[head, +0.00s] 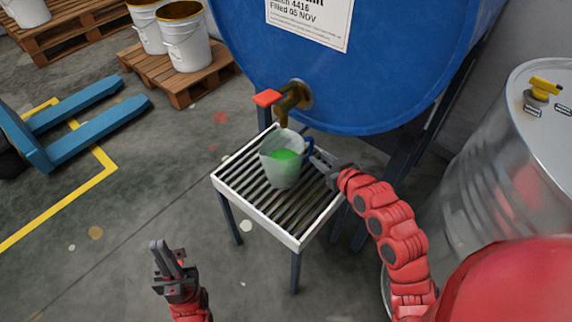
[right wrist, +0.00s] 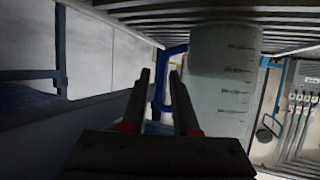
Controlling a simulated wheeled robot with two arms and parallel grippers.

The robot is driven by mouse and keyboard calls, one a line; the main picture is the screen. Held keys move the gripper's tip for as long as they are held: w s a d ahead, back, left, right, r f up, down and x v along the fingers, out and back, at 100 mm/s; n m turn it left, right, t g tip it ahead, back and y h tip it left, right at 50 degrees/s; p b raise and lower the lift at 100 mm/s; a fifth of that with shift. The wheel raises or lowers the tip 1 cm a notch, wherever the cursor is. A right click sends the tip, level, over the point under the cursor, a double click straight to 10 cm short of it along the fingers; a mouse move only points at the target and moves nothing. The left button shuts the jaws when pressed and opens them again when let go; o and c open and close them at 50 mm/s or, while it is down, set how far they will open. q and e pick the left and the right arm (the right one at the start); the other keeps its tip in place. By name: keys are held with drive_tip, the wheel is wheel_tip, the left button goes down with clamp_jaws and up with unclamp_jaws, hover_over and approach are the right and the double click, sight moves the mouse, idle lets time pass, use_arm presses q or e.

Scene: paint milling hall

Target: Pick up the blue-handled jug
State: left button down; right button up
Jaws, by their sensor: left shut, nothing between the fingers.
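The translucent jug (head: 272,164) stands upright on a slatted stand (head: 227,190) below the tap, with green paint in it. Its blue handle (head: 309,145) faces right, towards my right gripper (head: 322,160). In the right wrist view the jug (right wrist: 222,85) shows graduation marks, and its blue handle (right wrist: 157,95) is between the two fingers of my right gripper (right wrist: 161,75). Those fingers look apart, with a gap beside the handle. My left gripper (head: 164,248) is shut and empty, low over the floor, away from the stand.
A blue drum (head: 350,80) with a red-levered tap (head: 285,97) stands behind and above the jug. A metal drum (head: 500,160) stands at the right. Blue forks (head: 85,125) and pallets with white buckets (head: 187,45) are at the left.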

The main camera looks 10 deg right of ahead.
sight(311, 153)
drive_tip(key=x, duration=0.3)
drive_tip(key=shift+w+f+b, duration=0.1)
drive_tip(key=shift+f+b, duration=0.05)
drive_tip(key=shift+b, duration=0.2)
drive_tip(key=b+x, duration=0.1)
drive_tip(key=x, duration=0.1)
drive_tip(key=b+x, duration=0.1)
drive_tip(key=x, duration=0.1)
drive_tip(key=shift+w+a, duration=0.2)
drive_tip(key=shift+a, duration=0.1)
drive_tip(key=shift+w+a+f, duration=0.1)
drive_tip(key=shift+w, duration=0.25)
clamp_jaws()
idle(0.5)
